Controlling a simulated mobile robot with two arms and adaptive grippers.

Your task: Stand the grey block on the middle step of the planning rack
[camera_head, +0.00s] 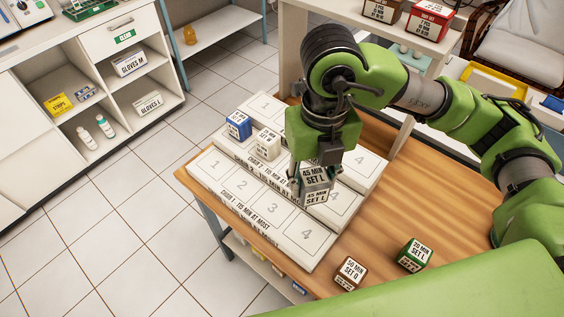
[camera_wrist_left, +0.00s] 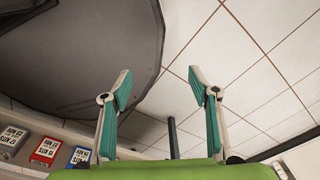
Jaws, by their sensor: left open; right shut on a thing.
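The grey block (camera_head: 315,186), marked "45 MIN SET L", is in my right gripper (camera_head: 312,170), which is shut on it. The block is upright over the middle step of the white planning rack (camera_head: 240,185), between the cream block and that step's number 4. I cannot tell whether its base touches the step. The blue block (camera_head: 238,124) and the cream block (camera_head: 267,145) stand to its left on the middle step. The front step's four numbered places are bare. My left gripper (camera_wrist_left: 160,95) is open and empty in the left wrist view.
A brown block (camera_head: 350,272) and a green block (camera_head: 415,255) are on the wooden table (camera_head: 450,215), right of the rack. A white cabinet (camera_head: 100,90) with gloves and bottles stands at left. My right arm covers part of the back step.

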